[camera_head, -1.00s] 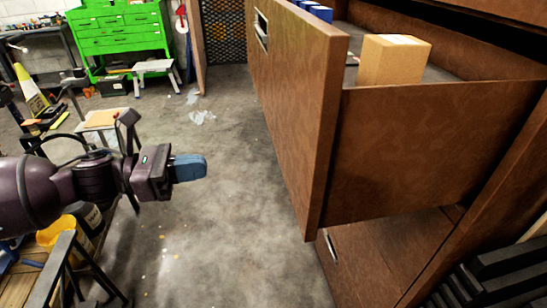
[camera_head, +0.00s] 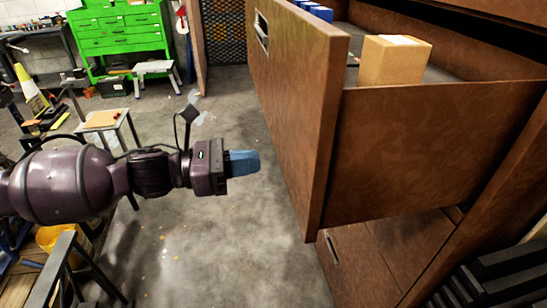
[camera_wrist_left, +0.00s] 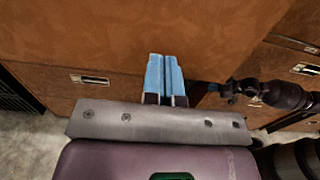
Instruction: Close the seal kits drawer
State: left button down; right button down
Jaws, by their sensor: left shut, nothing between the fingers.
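A brown drawer (camera_head: 297,90) is pulled far out of its cabinet on the right of the head view. It holds a cardboard box (camera_head: 394,61) and some blue boxes (camera_head: 318,11). My left gripper (camera_head: 257,162) is shut and empty, left of the drawer's front panel, with a gap between them in the head view. In the left wrist view, its blue fingers (camera_wrist_left: 166,75) are together and point at a brown panel (camera_wrist_left: 110,45). My right gripper (camera_wrist_left: 214,88) appears at the right of that view, too small to tell its state.
A lower drawer (camera_head: 375,255) sits below the open one. A green tool chest (camera_head: 120,30) and a small step stool (camera_head: 155,68) stand at the back. A wooden bench and yellow bucket (camera_head: 52,236) are at the lower left. The floor between is mostly clear.

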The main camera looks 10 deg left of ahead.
aim_at(287, 158)
pick_arm(q)
jog(key=shift+x, duration=2.4)
pick_arm(e)
jog(key=shift+a, duration=0.1)
pick_arm(q)
jog(key=shift+d, duration=0.1)
